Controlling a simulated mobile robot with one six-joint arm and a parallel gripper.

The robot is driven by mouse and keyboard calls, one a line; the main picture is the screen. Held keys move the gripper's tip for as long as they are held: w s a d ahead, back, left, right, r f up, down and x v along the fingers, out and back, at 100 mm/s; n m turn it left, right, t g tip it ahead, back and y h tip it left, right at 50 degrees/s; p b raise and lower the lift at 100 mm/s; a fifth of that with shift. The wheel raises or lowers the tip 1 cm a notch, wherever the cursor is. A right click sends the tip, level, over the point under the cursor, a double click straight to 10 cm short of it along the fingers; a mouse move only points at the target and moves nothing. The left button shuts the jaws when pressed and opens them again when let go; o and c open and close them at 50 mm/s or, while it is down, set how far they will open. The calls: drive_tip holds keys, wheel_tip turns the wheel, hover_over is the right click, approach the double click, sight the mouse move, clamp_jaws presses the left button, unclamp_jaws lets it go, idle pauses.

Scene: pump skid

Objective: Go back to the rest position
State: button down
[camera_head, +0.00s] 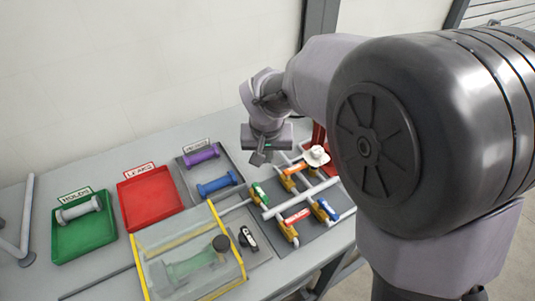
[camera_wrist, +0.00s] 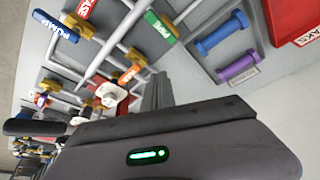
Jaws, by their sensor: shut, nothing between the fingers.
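My gripper (camera_head: 260,157) hangs from the bent arm over the bench, above the back left part of the pipe rig, and its fingers are shut with nothing between them. In the wrist view the dark gripper body (camera_wrist: 175,150) with a green light fills the lower part. The rig's pipes and valve handles lie below: a green handle (camera_head: 258,192), an orange handle (camera_head: 294,169), a red handle (camera_head: 297,216) and a blue handle (camera_head: 328,209). A white round handwheel (camera_head: 316,156) stands at the rig's back right. My arm hides part of the rig's right side.
A green tray (camera_head: 84,243) holds a grey spool piece. A red tray (camera_head: 150,200) is empty. A grey tray (camera_head: 222,168) holds a purple and a blue spool piece. A clear yellow-edged box (camera_head: 148,281) covers a green piece. A black device (camera_head: 248,238) lies beside it.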

drive_tip(key=s+d+r+m, duration=0.1)
drive_tip(key=s+d+r, duration=0.1)
drive_tip(key=s, duration=0.6)
drive_tip(key=s+d+r+m+t+y, duration=0.1)
drive_tip(key=s+r, duration=0.3)
drive_tip(key=s, duration=0.4)
drive_tip(key=s+d+r+m+t+y, duration=0.1)
drive_tip(key=s+d+r, duration=0.2)
drive_tip(key=s, duration=0.5)
drive_tip(key=shift+s+d+r, duration=0.15)
drive_tip(key=shift+s+r, duration=0.05)
drive_tip(key=shift+s, duration=0.1)
